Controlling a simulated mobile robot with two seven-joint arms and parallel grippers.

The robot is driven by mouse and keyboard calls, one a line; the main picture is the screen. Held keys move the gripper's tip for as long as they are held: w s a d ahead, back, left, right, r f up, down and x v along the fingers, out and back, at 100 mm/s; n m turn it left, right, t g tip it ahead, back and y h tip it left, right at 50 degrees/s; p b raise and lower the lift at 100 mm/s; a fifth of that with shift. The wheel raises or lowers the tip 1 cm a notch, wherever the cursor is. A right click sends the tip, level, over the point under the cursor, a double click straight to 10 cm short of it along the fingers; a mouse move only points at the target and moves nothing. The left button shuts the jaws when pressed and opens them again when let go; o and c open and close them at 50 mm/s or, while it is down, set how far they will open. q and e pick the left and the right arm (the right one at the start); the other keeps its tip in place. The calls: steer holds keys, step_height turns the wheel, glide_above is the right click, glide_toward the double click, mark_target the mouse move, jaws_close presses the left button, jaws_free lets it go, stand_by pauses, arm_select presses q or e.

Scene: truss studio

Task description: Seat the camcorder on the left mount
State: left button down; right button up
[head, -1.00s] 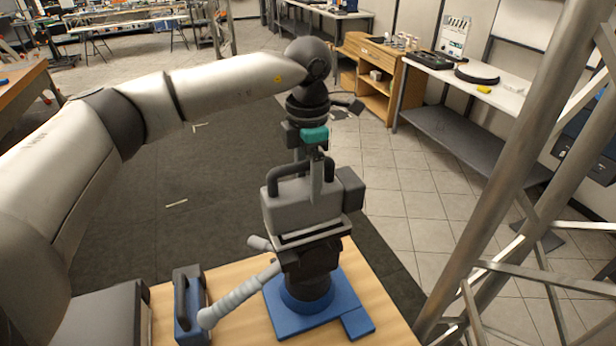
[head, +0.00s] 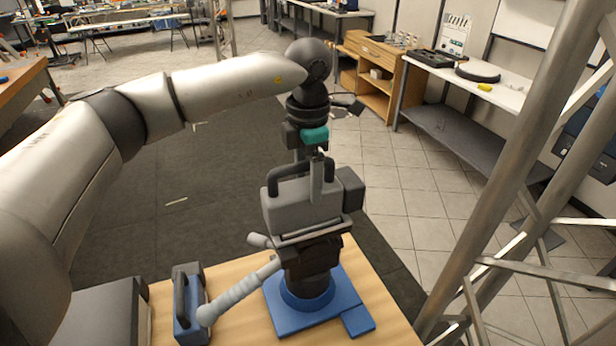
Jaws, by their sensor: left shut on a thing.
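The grey camcorder (head: 290,206) with a dark top handle is upright over the left mount, a black tripod-style head (head: 312,262) on a blue base (head: 290,318). A ribbed grey pan handle (head: 240,291) sticks out from the mount to the lower left. The camcorder's underside is at the mount's top plate; I cannot tell whether it is fully down. My left gripper (head: 314,160) points down from above and is shut on the camcorder. Its fingertips are partly hidden by the camcorder. My right gripper is not in view.
The mount stands on a wooden table (head: 384,318). A blue and dark case (head: 188,308) with a handle stands left of the mount. Metal truss bars (head: 500,170) rise close on the right. A white-topped bench (head: 510,97) is at the back right.

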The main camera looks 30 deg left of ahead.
arm_select(q)
jaws_free()
step_height(320, 180, up, 15)
steer(key=shift+r, duration=0.15)
stand_by(0.6)
steer(key=shift+s, duration=0.1)
